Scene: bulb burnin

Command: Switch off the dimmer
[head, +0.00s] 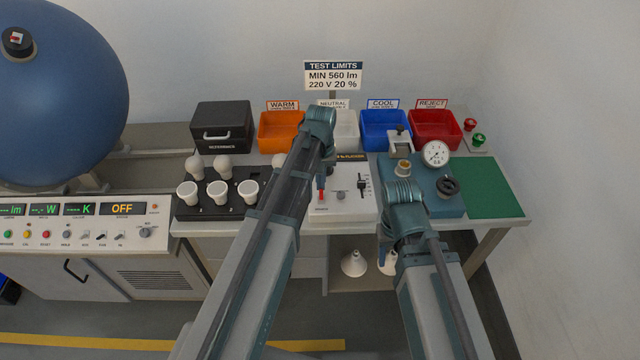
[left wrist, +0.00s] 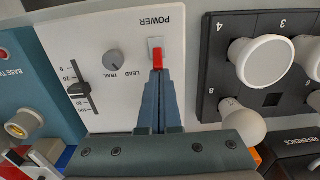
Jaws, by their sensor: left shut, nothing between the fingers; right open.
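The dimmer is a white panel (head: 345,208) on the bench, seen close in the left wrist view (left wrist: 105,40). It carries a red POWER switch (left wrist: 158,59), a grey LEAD/TRAIL knob (left wrist: 113,60) and a black slider (left wrist: 78,89). The slider sits between the 20 and 80 marks. My left gripper (left wrist: 158,78) is shut and empty, its fingertips right at the red switch; touching or just short of it, I cannot tell. In the head view my left gripper (head: 321,183) points down at the panel. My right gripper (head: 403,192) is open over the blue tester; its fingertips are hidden.
A black rack with white bulbs (head: 217,207) stands left of the dimmer. The blue tester (head: 446,205) with gauge and black knob is on its right. Orange (head: 279,134), white, blue (head: 386,133) and red bins line the back. A green mat (head: 494,190) is clear.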

